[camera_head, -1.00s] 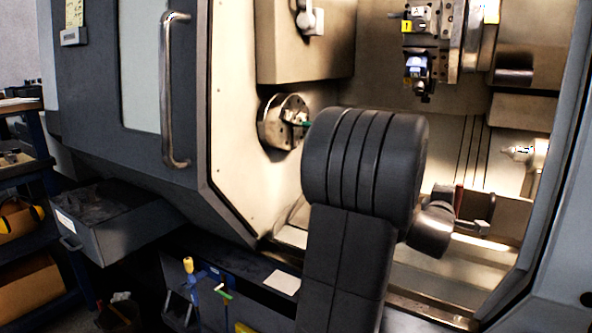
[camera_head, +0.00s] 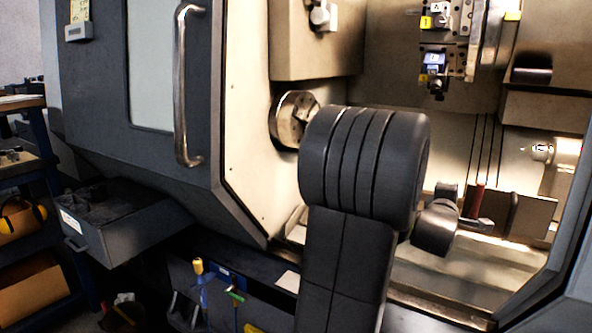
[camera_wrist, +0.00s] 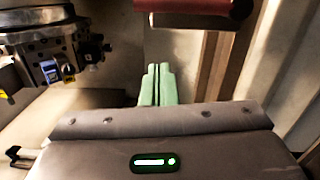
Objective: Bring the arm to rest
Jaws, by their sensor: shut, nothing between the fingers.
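My gripper (camera_wrist: 156,85) shows in the wrist view as two pale green fingers side by side, closed together with nothing between them. In the head view my bulky dark arm stands before the open lathe, and my gripper is hidden there. The chuck (camera_head: 290,119) is on the left inside wall, just left of my arm and apart from it; its visible face looks empty.
The tool turret (camera_head: 440,50) hangs at the upper right; it also shows in the wrist view (camera_wrist: 45,45). A door with a handle (camera_head: 185,85) is on the left. A grey drawer (camera_head: 125,220) juts out at lower left. The tailstock point (camera_head: 541,149) is at right.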

